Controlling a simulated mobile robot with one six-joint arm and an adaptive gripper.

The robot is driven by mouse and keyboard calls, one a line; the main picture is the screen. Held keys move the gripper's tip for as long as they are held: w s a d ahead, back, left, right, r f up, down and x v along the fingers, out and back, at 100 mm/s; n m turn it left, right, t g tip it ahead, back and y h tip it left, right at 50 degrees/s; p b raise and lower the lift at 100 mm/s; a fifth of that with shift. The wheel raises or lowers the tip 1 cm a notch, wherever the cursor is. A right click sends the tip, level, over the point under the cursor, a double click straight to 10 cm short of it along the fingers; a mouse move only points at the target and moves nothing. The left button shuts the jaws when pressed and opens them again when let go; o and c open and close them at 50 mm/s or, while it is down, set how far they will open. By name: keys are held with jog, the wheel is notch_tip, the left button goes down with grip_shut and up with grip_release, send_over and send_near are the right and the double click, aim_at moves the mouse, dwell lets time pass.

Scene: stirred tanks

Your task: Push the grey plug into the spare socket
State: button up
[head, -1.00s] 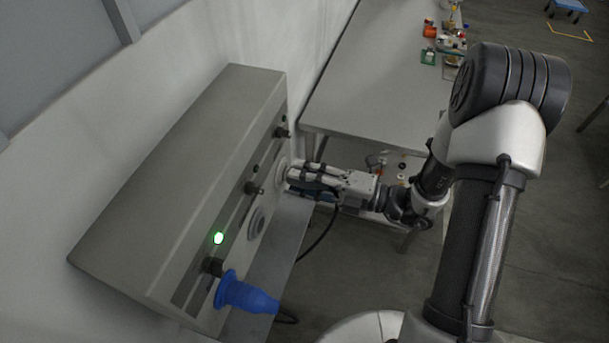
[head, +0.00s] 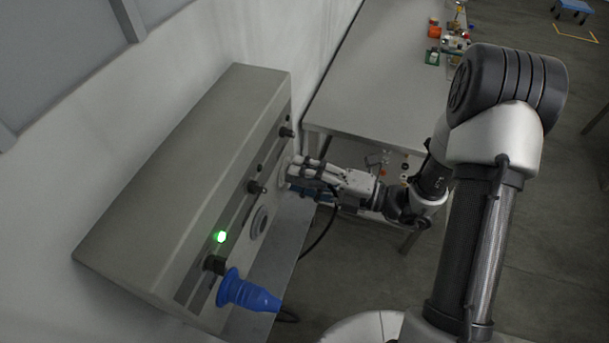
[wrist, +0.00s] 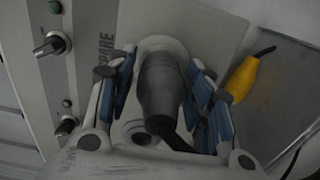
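The grey plug (wrist: 160,88) sits between the blue-padded fingers of my gripper (wrist: 162,64) in the wrist view, its dark cable trailing down to the right. The fingers close in on both sides of it. The plug points at a pale round socket (wrist: 163,43) beside the word SPARE on the panel. The plug's front end hides the socket opening, so I cannot tell how deep it sits. In the head view my gripper (head: 296,174) is up against the far end of the sloped grey box (head: 185,165) and hides the plug.
A blue plug (head: 246,292) sits at the box's near end, below a lit green lamp (head: 221,237). An empty-looking middle socket (head: 260,222) and black knobs (head: 256,187) are on the panel. A yellow connector (wrist: 243,78) lies to the right. A grey table (head: 385,75) stands behind.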

jog(key=shift+o, duration=0.7)
jog(key=v, duration=1.2)
